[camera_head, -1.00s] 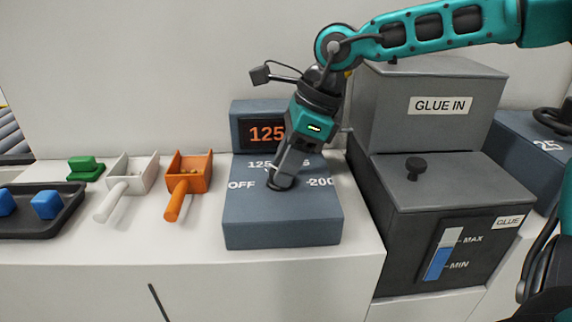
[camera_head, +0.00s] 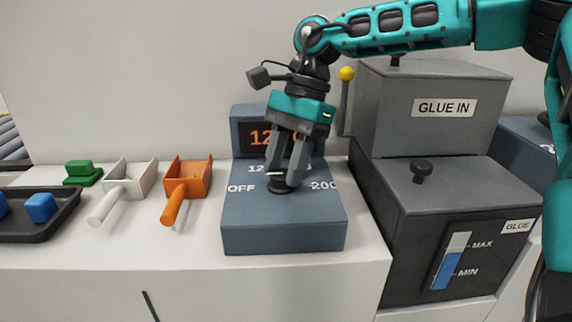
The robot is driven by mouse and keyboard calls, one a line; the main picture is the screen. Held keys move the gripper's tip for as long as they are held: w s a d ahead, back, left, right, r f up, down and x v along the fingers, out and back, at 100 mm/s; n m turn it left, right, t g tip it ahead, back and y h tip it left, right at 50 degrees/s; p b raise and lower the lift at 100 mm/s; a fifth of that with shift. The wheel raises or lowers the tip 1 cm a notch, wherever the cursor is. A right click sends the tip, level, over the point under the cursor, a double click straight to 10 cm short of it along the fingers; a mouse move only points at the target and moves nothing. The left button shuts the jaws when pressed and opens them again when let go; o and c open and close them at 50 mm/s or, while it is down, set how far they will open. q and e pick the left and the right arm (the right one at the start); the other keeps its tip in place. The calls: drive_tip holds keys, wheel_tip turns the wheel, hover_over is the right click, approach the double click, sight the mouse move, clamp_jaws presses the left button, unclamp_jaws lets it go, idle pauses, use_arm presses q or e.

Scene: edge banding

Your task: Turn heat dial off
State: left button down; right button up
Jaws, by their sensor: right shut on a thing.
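The heat control box (camera_head: 285,232) is a blue-grey unit with a sloped face marked OFF at left and 200 at right. Its raised display (camera_head: 260,136) shows orange digits starting with 12; my gripper covers the rest. The heat dial (camera_head: 279,187) is a dark round knob in the middle of the face. My right gripper (camera_head: 283,180) comes down from above, its two grey fingers shut on the dial. A white mark shows at the dial's upper left side, but the exact pointer setting is hard to tell. My left gripper is not in view.
Left of the box are an orange scoop (camera_head: 187,180), a white scoop (camera_head: 128,183), a green block (camera_head: 82,173) and a dark tray (camera_head: 50,229) with blue blocks. The glue tank (camera_head: 440,215) stands close on the right, with a knob (camera_head: 421,170) and the GLUE IN box (camera_head: 435,107).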

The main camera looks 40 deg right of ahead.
drive_tip(key=shift+n, duration=0.3)
drive_tip(key=o, duration=1.1)
drive_tip(key=shift+c, duration=0.2)
drive_tip(key=shift+r, duration=0.1)
drive_tip(key=p+v, duration=0.1)
drive_tip(key=v, duration=1.1)
drive_tip(key=shift+d+r+p, duration=0.15)
drive_tip(key=shift+r+p, duration=0.2)
drive_tip(key=shift+f, duration=0.1)
